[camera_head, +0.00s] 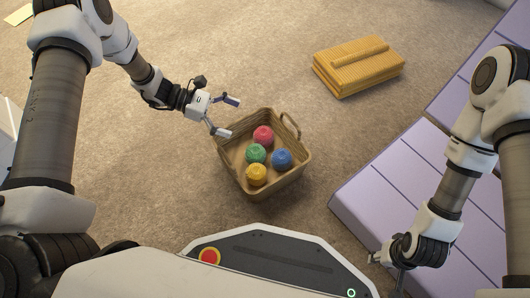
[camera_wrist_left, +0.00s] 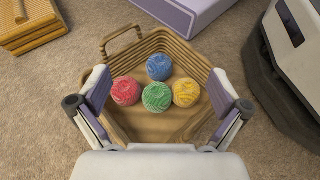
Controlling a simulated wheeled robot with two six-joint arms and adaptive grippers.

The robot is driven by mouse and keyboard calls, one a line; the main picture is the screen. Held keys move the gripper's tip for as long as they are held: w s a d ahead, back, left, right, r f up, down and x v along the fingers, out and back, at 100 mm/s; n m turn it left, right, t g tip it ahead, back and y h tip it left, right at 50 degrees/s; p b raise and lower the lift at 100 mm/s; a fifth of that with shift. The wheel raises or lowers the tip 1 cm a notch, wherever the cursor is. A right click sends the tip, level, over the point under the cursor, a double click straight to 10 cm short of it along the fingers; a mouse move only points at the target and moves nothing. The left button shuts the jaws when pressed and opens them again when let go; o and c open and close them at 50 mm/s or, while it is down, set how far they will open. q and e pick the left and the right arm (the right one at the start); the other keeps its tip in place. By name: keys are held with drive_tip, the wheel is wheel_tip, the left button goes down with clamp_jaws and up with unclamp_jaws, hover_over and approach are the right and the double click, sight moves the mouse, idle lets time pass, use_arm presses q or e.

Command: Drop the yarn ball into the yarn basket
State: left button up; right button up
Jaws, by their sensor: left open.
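The yarn basket (camera_head: 292,178), tan and woven with a looped handle, stands on the carpet in front of me. It also shows in the left wrist view (camera_wrist_left: 192,43). Inside lie a red yarn ball (camera_head: 263,135), a green one (camera_head: 256,153), a blue one (camera_head: 282,159) and a yellow one (camera_head: 256,174). In the left wrist view the red (camera_wrist_left: 125,91), green (camera_wrist_left: 157,97), blue (camera_wrist_left: 159,67) and yellow (camera_wrist_left: 186,92) balls rest together on the basket floor. My left gripper (camera_head: 229,117) is open and empty above the basket's left side. My right gripper (camera_head: 384,268) is low at the right, its fingers mostly hidden.
A yellow woven box (camera_head: 358,68) lies on the carpet beyond the basket. A lavender panelled block (camera_head: 385,195) stands right of the basket, near my right arm. Open carpet (camera_head: 200,40) lies at the back and left.

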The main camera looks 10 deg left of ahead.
use_arm(q)
drive_tip(key=v, duration=0.5)
drive_tip(key=shift+a, duration=0.15)
